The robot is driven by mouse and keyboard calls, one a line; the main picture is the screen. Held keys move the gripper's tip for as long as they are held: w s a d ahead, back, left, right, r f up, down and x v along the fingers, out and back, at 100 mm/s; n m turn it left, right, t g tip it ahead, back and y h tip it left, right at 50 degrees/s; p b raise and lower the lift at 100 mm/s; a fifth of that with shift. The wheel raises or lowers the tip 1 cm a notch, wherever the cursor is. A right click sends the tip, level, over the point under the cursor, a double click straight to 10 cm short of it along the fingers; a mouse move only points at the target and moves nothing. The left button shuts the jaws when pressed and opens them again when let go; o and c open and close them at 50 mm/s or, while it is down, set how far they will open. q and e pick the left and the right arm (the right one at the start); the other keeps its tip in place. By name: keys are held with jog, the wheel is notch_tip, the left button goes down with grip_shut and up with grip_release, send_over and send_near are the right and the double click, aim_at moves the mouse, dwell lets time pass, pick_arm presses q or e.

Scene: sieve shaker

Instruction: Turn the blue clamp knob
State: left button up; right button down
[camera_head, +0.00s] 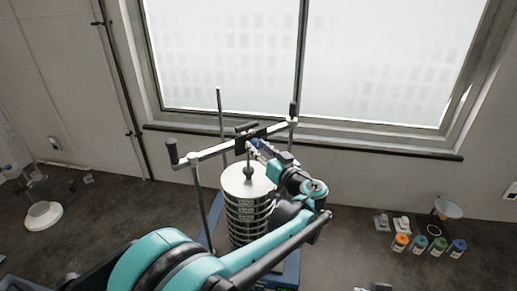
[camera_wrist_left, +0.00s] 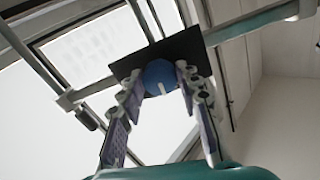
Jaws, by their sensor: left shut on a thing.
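The blue clamp knob (camera_wrist_left: 160,75) has a white mark and sits under a dark square plate (camera_wrist_left: 182,53) in the left wrist view. My left gripper (camera_wrist_left: 157,84) has its two fingers on either side of the knob and is shut on it. In the head view, my left gripper (camera_head: 254,148) reaches the middle of the clamp crossbar (camera_head: 215,151), above the sieve stack, and largely hides the knob. The sieve stack (camera_head: 243,212) stands upright between two rods, partly behind my left arm. My right gripper is not in view.
Several bottles with coloured caps (camera_head: 419,243) stand on the dark bench at the right, near a white funnel (camera_head: 447,208). A white bowl (camera_head: 43,215) is at the far left. A vertical rod (camera_head: 221,115) rises behind the stack. Bench left of the stack is mostly clear.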

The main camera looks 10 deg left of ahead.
pick_arm(q)
jog(key=m+b, duration=0.1)
jog(key=m, duration=0.2)
jog(key=shift+m, duration=0.3)
jog(key=m+b, duration=0.1)
jog(key=m, duration=0.3)
jog(key=shift+m+g, duration=0.3)
jog(key=m+b, duration=0.1)
jog(key=m, duration=0.3)
jog(key=shift+m, duration=2.3)
jog(key=o, duration=1.2)
jog(key=shift+c, duration=0.2)
jog(key=shift+r, duration=0.1)
jog(key=v, duration=1.2)
